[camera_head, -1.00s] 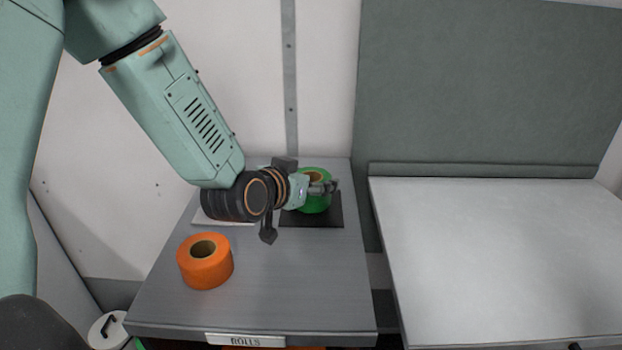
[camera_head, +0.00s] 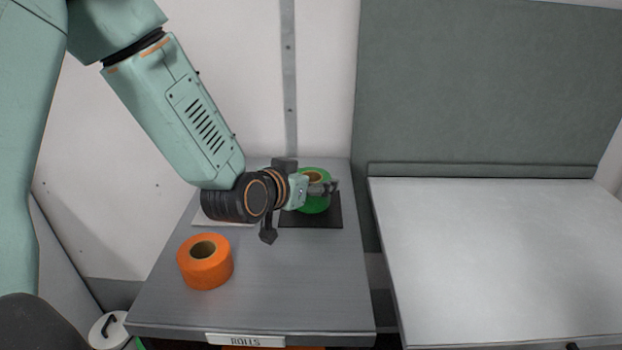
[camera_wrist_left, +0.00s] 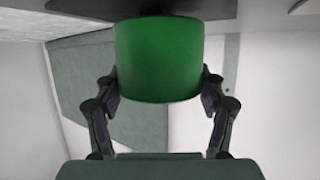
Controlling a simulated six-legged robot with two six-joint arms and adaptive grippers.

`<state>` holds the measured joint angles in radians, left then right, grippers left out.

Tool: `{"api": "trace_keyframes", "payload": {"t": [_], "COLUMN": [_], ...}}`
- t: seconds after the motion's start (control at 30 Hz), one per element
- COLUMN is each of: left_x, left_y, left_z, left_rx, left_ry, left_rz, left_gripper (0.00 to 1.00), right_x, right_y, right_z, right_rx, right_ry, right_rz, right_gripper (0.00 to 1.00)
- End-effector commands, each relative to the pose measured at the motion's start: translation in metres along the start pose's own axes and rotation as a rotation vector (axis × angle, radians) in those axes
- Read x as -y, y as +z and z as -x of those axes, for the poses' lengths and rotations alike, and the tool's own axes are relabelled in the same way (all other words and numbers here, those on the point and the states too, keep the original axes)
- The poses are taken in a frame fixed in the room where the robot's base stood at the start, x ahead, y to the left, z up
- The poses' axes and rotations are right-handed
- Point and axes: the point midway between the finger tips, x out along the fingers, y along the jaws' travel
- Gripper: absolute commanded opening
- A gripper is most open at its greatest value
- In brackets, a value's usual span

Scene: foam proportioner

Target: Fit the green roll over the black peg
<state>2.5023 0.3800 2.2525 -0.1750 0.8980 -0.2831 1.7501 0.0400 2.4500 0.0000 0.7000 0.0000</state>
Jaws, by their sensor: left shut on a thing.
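The green roll (camera_head: 316,204) is over the black square base (camera_head: 325,221) at the back of the grey table. My left gripper (camera_head: 323,188) is shut on it. In the left wrist view the green roll (camera_wrist_left: 158,60) sits between the two fingers of my left gripper (camera_wrist_left: 158,85), one on each side. A dark flat shape at that view's top edge is probably the black base. The black peg cannot be made out; the roll and gripper cover the middle of the base. I cannot tell whether the roll is around the peg or touching the base. My right gripper is not in view.
An orange roll (camera_head: 205,268) stands on the grey table (camera_head: 290,290) in front of my left wrist. A pale base (camera_head: 228,222) is partly hidden under my wrist. A label plate (camera_head: 245,340) is on the table's front edge. A white-topped bench (camera_head: 500,250) stands to the right.

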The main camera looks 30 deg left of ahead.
Motion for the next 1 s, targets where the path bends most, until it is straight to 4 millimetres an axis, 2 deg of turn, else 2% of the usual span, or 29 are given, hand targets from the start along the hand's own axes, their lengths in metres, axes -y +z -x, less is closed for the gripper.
{"api": "trace_keyframes", "payload": {"t": [0.4,1.0], "left_x": [-0.0008,-0.0007], "left_y": [-0.0002,0.0054], "left_z": [0.0015,-0.001], "left_rx": [-0.001,-0.001], "left_ry": [0.0,0.0], "left_rz": [0.0,0.0], "left_gripper": [0.36,0.36], "right_x": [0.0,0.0], "right_y": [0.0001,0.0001], "right_z": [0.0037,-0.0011], "right_rx": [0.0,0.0], "right_ry": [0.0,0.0], "right_rz": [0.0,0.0], "right_gripper": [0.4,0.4]}}
